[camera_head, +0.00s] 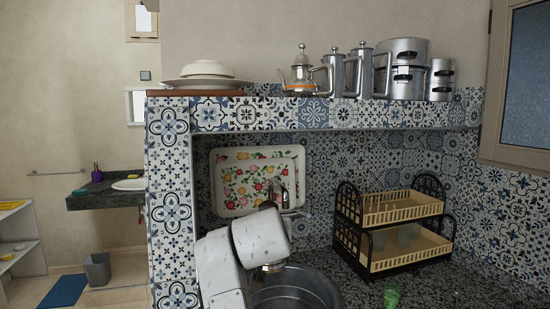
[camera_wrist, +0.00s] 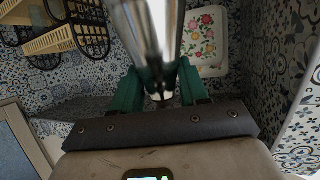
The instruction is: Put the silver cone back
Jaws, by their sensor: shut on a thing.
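In the wrist view, my gripper (camera_wrist: 158,82) has its two green fingers shut on a shiny silver cone (camera_wrist: 160,32). The cone narrows toward the palm, and its wide end runs out of the top of the picture. In the head view, my white arm is in front of the tiled niche, over a grey metal basin (camera_head: 297,292). My fingers and the cone cannot be made out there.
A tiled shelf (camera_head: 250,115) spans the niche and bears a teapot (camera_head: 301,74), metal jugs, pots and a plate stack (camera_head: 206,76). A two-tier dish rack (camera_head: 398,212) stands on the right of the speckled counter (camera_head: 440,280). A green cup (camera_head: 391,294) is near the front.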

